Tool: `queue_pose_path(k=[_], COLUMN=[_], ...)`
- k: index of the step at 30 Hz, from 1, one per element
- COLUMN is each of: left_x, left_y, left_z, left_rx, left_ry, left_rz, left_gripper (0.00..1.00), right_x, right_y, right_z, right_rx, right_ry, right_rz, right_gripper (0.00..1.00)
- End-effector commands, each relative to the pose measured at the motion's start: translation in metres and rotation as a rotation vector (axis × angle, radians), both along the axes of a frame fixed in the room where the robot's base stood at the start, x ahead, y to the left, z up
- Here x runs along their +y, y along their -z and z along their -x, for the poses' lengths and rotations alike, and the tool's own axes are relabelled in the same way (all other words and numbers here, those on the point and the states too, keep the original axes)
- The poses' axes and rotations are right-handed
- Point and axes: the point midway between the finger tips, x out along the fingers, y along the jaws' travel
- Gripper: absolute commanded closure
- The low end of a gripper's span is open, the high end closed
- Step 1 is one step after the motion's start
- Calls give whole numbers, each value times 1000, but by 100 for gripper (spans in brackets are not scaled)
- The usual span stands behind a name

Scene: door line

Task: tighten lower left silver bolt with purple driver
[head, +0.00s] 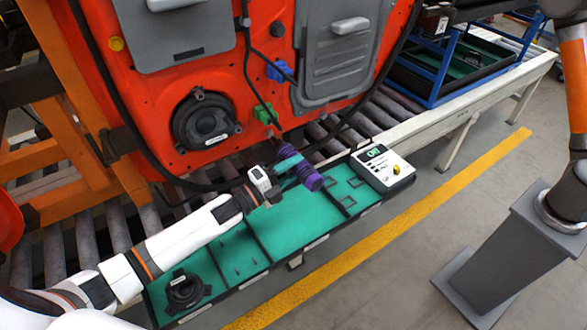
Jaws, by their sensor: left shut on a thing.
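My left gripper (293,167) is shut on the purple driver (311,181), in front of the lower edge of the red door (150,100). The driver is tilted, with its thick ribbed end low and right and its thin end up and left towards the door. Whether its tip touches anything is too small to tell. A round black speaker (206,120) is fixed on the door, left of the driver and apart from it. The silver bolts are too small to make out surely.
Below the door, a green-lined tray (225,255) holds a loose black speaker (184,290) and small parts. A white control box (383,168) stands at its right end. Green (264,113) and blue (279,70) connectors and black cables hang on the door. A roller conveyor (115,230) runs behind.

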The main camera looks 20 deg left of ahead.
Motion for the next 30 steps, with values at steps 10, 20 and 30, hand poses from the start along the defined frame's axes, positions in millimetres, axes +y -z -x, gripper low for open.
queue_pose_path(k=[10,20,30], left_x=[3,5,8], left_y=[-2,-2,-3], left_z=[-3,-4,-6], left_rx=[-5,-5,-5], left_ry=[1,1,1], left_rz=[2,2,1], left_gripper=[100,100,100], right_x=[2,3,3], right_y=[2,3,4], right_z=[0,0,0], right_rx=[0,0,1], right_ry=[0,0,0], right_rz=[-2,-4,-4], right_gripper=[64,64,64])
